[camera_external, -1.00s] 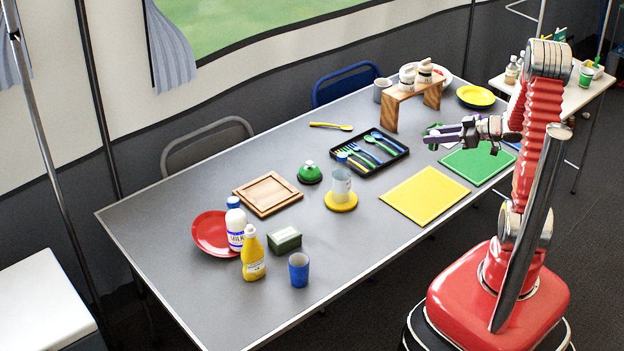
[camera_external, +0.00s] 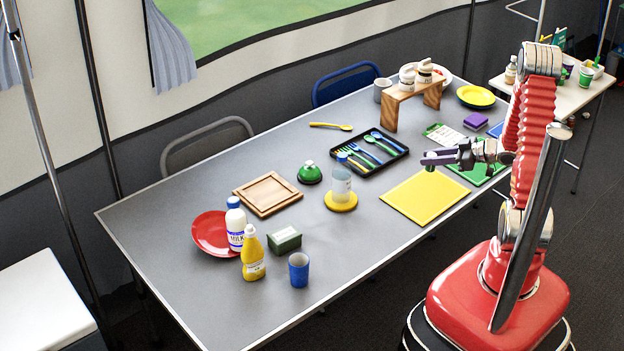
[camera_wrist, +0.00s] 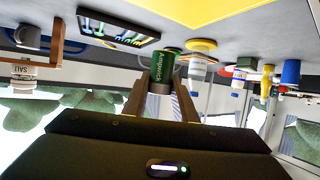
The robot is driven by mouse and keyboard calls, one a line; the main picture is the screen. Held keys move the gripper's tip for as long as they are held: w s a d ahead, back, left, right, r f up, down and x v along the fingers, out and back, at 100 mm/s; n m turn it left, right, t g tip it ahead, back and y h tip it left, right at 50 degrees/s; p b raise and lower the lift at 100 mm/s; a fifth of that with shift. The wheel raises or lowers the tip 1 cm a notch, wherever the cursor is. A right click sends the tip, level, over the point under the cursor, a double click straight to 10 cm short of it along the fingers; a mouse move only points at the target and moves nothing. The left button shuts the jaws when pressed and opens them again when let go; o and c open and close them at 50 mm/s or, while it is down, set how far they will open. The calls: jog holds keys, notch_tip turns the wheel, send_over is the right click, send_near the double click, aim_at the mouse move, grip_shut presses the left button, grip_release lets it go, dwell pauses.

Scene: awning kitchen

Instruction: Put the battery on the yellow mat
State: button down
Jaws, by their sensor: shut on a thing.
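The battery is a dark green cylinder with a grey end and the lettering "Ampwick" (camera_wrist: 167,70). In the wrist view it stands between the two fingers of my gripper (camera_wrist: 162,98), which is shut on it. In the external view my gripper (camera_external: 432,160) hangs near the far right corner of the yellow mat (camera_external: 424,197), and a bit of green battery (camera_external: 430,168) shows below the fingertips. The battery appears to be above the table, though its exact height is hard to tell. The yellow mat also shows at the top of the upside-down wrist view (camera_wrist: 200,8).
A green mat (camera_external: 478,170) lies right of the yellow one, partly behind my arm. A purple block (camera_external: 475,121) and a wooden stand (camera_external: 390,105) are farther back. The yellow mat is bare.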

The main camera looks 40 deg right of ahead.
aim_at(430, 171)
jog(key=shift+f, duration=2.85)
jog(key=shift+f, duration=2.05)
jog(key=shift+f, duration=0.1)
jog(key=c, duration=1.4)
grip_release()
jog(key=shift+c, duration=0.2)
jog(key=v, duration=1.2)
